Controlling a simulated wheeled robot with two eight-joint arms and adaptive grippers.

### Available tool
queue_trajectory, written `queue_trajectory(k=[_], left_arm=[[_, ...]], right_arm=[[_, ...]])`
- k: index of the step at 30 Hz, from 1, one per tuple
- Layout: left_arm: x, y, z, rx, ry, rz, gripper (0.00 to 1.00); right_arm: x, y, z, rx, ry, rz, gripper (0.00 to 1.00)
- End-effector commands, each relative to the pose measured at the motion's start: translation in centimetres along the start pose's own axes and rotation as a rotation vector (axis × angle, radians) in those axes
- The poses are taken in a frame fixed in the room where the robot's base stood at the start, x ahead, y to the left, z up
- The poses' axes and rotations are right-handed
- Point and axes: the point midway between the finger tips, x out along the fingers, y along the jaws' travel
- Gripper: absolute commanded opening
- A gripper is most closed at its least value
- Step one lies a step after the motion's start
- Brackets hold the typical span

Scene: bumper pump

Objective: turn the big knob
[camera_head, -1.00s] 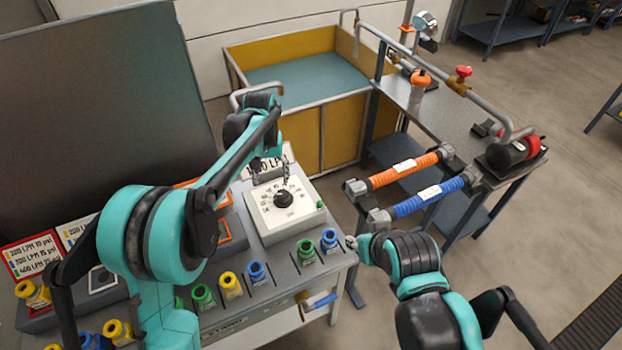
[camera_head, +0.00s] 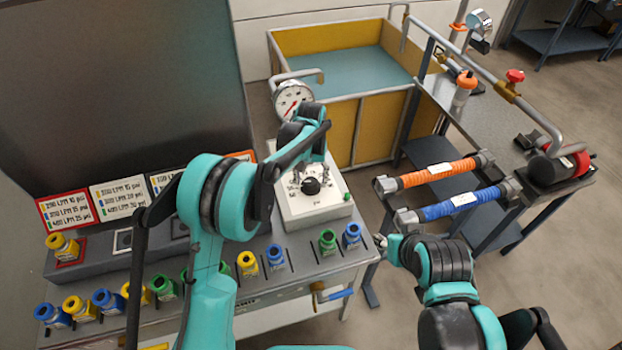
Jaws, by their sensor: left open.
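The big knob (camera_head: 311,187) is black and round, on a white box with a printed dial (camera_head: 318,207) at the right part of the workbench. My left gripper (camera_head: 312,176) is open, pointing down, with its fingertips at the knob's left and right upper sides. I cannot tell whether they touch it. My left arm hides part of the box's back and left side. My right gripper (camera_head: 382,243) is beside the bench's right edge, away from the knob; its fingers are too small to read.
Several coloured bottles (camera_head: 248,262) line the bench front. A pressure gauge (camera_head: 293,98) stands behind the box. Orange (camera_head: 437,173) and blue (camera_head: 450,207) hoses lie to the right, near a side table (camera_head: 490,118). A yellow-walled tank (camera_head: 376,128) is behind.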

Motion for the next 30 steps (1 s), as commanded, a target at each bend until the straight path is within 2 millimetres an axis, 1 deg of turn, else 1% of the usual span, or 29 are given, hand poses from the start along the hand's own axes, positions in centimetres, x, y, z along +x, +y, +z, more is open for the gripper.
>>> queue_trajectory(k=[2,3,5,6,7,8,14,20,26,30], left_arm=[[-0.03,0.00,-0.01,0.000,0.000,0.000,0.60],[-0.03,0.00,-0.01,0.000,0.000,0.000,0.50],[-0.04,0.00,0.00,0.000,0.000,0.000,0.34],[-0.04,0.00,-0.01,0.000,0.000,0.000,0.23],[-0.04,0.00,-0.01,0.000,0.000,0.000,0.15],[-0.04,0.00,0.00,0.000,0.000,0.000,0.10],[-0.03,0.00,0.00,0.004,0.000,0.000,0.10],[-0.04,0.00,0.00,0.051,0.000,0.000,0.10],[-0.04,0.00,0.01,0.172,0.000,0.000,0.10],[-0.04,0.00,0.01,0.290,0.000,0.000,0.10]], right_arm=[[-0.02,0.00,-0.02,0.000,0.000,0.000,0.40],[-0.02,0.00,-0.02,0.000,0.000,0.000,0.40],[-0.01,0.00,-0.02,0.000,0.000,0.000,0.40],[-0.01,0.00,-0.01,0.000,0.000,0.000,0.40],[-0.01,0.00,-0.01,0.000,0.000,0.000,0.40],[-0.01,0.00,-0.01,0.000,0.000,0.000,0.40],[-0.01,0.00,-0.01,0.000,0.000,0.000,0.40],[-0.07,0.00,-0.05,0.000,0.000,0.000,0.40],[-0.19,0.00,-0.14,0.000,0.000,0.000,0.40],[-0.29,0.00,-0.21,0.000,0.000,0.000,0.40]])
